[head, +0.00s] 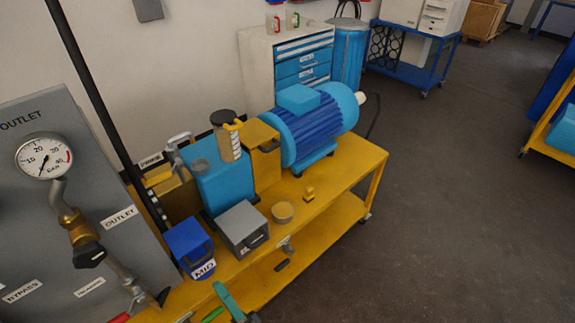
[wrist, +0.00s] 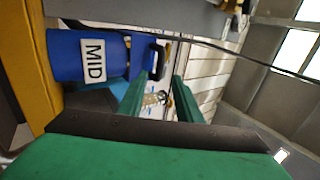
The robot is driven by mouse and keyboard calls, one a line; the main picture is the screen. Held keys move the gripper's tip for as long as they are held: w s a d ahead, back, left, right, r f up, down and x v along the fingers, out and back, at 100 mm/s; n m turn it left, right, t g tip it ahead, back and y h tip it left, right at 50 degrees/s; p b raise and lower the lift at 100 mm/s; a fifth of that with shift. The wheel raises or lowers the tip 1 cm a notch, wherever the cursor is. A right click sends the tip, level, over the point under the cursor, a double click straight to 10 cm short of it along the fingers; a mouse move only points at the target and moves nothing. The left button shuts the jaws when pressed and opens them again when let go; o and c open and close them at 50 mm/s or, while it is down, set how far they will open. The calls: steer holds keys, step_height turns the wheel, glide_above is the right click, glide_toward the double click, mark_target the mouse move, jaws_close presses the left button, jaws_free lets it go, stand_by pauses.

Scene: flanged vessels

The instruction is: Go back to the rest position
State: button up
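My gripper (head: 221,302) shows at the bottom edge of the head view, in front of the yellow bench (head: 349,163). Only its green fingers and a bit of the wrist show there. In the wrist view its two green fingers (wrist: 160,96) stand apart with nothing between them. The blue box labelled MID (head: 189,244) stands on the bench's near left corner, apart from my gripper. It also shows at the upper left of the wrist view (wrist: 64,53), turned sideways.
A grey box (head: 241,227), a round tin (head: 282,211) and a small yellow piece (head: 309,194) are on the bench. A blue motor (head: 309,125) stands behind them. The grey gauge panel (head: 120,245) is close on the left.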

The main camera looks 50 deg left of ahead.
step_height(320, 180, down, 10)
steer(key=s+d+m+t+h, duration=0.15)
steer(key=t+h, duration=0.25)
steer(key=h, duration=0.4)
steer(key=w+d+f+m+t+h, duration=0.1)
steer(key=d+f+t+h, duration=0.2)
steer(key=d, duration=0.4)
steer(key=w+d+f+m+t+h, duration=0.1)
steer(key=d+f+h, duration=0.1)
steer(key=d+h, duration=0.4)
steer(key=w+d+r+t+h, duration=0.1)
steer(key=d+r+t+h, duration=0.2)
steer(key=d, duration=0.7)
steer(key=w+d+r+t+h, duration=0.1)
steer(key=d+r+h, duration=0.2)
steer(key=d+r, duration=0.45)
steer(key=d+r+n+t+h, duration=0.2)
steer(key=d+r, duration=0.6)
steer(key=r, duration=0.4)
steer(key=shift+n+t, duration=0.65)
steer(key=shift+t, duration=0.25)
